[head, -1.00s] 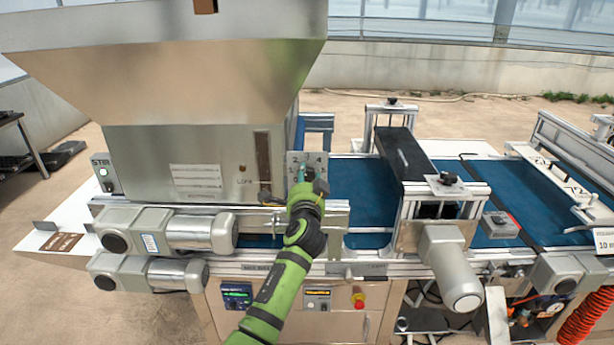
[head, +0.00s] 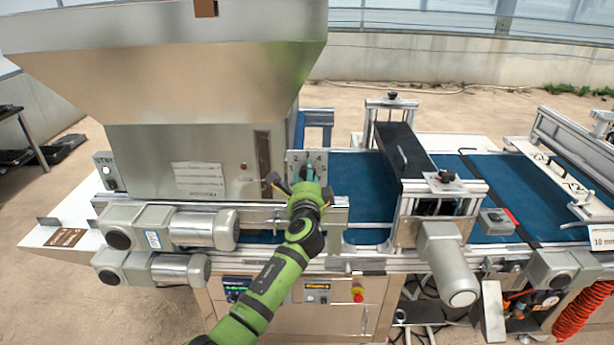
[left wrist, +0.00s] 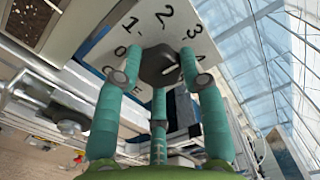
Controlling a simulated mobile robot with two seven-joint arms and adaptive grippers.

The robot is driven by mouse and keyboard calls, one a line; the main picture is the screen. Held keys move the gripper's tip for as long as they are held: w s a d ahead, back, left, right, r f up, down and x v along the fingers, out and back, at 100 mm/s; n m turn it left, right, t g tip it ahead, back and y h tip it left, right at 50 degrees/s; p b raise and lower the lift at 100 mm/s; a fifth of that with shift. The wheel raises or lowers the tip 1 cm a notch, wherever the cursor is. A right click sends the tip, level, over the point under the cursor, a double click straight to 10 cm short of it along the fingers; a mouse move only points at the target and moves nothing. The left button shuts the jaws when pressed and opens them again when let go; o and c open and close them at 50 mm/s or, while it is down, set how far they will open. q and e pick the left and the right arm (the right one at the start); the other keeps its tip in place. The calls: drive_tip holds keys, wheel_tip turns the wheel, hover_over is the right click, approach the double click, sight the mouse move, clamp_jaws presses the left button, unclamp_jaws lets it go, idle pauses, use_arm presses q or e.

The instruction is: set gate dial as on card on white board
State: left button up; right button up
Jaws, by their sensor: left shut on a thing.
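The gate dial's dark faceted knob (left wrist: 160,66) sits on a pale plate (left wrist: 118,40) with black numerals around it; 0, 1, 2, 3 and 4 can be made out in the left wrist view. My left gripper (left wrist: 160,78) is shut on the knob, teal fingers around it. The pointer mark cannot be made out. In the head view the plate (head: 294,158) is right of the hopper, partly covered by my green left gripper (head: 309,175). A brown card (head: 66,237) lies on a white board (head: 38,238) at far left; its writing is unreadable. My right gripper is not in view.
The steel hopper (head: 170,85) stands close left of the dial. A blue belt (head: 365,185) runs right, under a black crosspiece (head: 403,150). Grey motors (head: 180,228) jut out below left. A white sign reading about 10 mm (head: 602,237) is at the right edge.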

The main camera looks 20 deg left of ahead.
use_arm(q)
drive_tip(key=shift+a+r, duration=0.1)
drive_tip(key=shift+r, duration=0.35)
drive_tip(key=o, duration=0.9)
drive_tip(key=shift+o, duration=1.2)
drive_tip(key=shift+w+f, duration=0.1)
drive_tip(key=shift+w, duration=0.05)
drive_tip(key=v, duration=1.2)
drive_tip(key=shift+f, duration=0.2)
drive_tip(key=shift+w+f, duration=0.1)
